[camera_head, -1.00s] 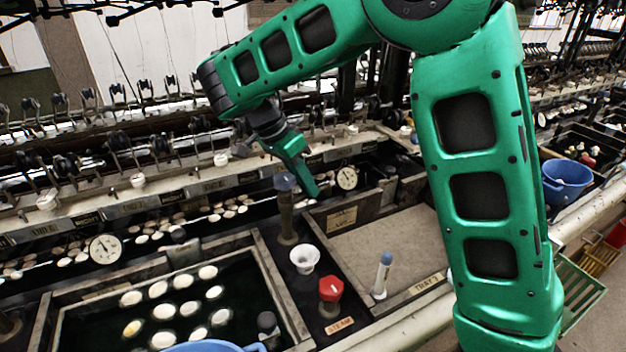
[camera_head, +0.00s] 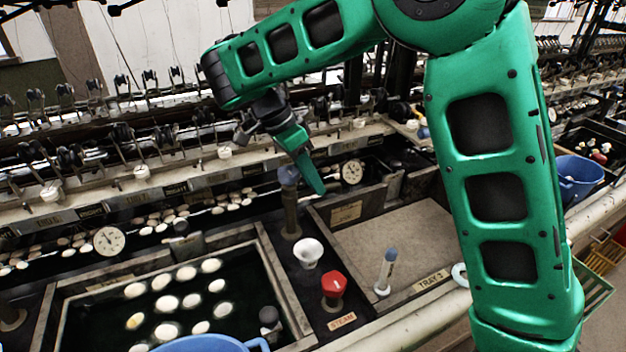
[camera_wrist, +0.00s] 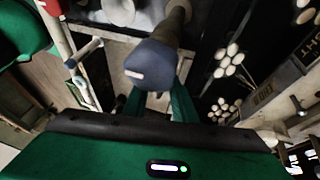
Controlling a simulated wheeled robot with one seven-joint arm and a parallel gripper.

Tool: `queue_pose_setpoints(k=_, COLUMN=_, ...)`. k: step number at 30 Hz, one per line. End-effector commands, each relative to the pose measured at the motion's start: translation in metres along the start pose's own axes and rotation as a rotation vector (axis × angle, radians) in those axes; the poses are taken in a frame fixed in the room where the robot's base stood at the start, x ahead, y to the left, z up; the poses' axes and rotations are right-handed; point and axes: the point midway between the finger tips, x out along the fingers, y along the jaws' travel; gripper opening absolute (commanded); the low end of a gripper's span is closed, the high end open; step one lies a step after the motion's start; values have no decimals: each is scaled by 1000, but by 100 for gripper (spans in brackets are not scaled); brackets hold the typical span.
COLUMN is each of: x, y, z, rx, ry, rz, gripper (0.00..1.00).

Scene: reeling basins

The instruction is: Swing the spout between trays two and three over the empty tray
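The spout post (camera_head: 291,216) is a dark upright between the two trays, topped by a blue-grey knob (camera_head: 288,176). The knob also shows large and close in the wrist view (camera_wrist: 150,63). My gripper (camera_head: 317,186) points down at the knob; a green finger passes just right of it. In the wrist view the two fingers (camera_wrist: 157,103) stand apart with a gap between them, beside and partly behind the knob. Contact cannot be told. The left tray (camera_head: 271,270) holds dark water and pale cocoons.
Between the trays stand a white cup (camera_head: 308,254) and a red valve knob (camera_head: 333,285) by a steam label. A blue-topped white handle (camera_head: 387,272) is at the empty tray's front edge. A round dial (camera_head: 352,172) is behind. Blue basins (camera_head: 575,178) stand at right and bottom.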

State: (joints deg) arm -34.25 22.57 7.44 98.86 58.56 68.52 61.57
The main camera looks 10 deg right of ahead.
Motion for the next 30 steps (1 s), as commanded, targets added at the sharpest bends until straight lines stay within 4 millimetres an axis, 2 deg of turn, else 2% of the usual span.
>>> queue_pose_setpoints(k=13, x=-2, y=0, z=0, rx=-3, ry=3, rz=5, gripper=33)
queue_pose_setpoints(k=30, x=-61, y=-2, z=-1, rx=0, ry=4, rz=8, gripper=33)
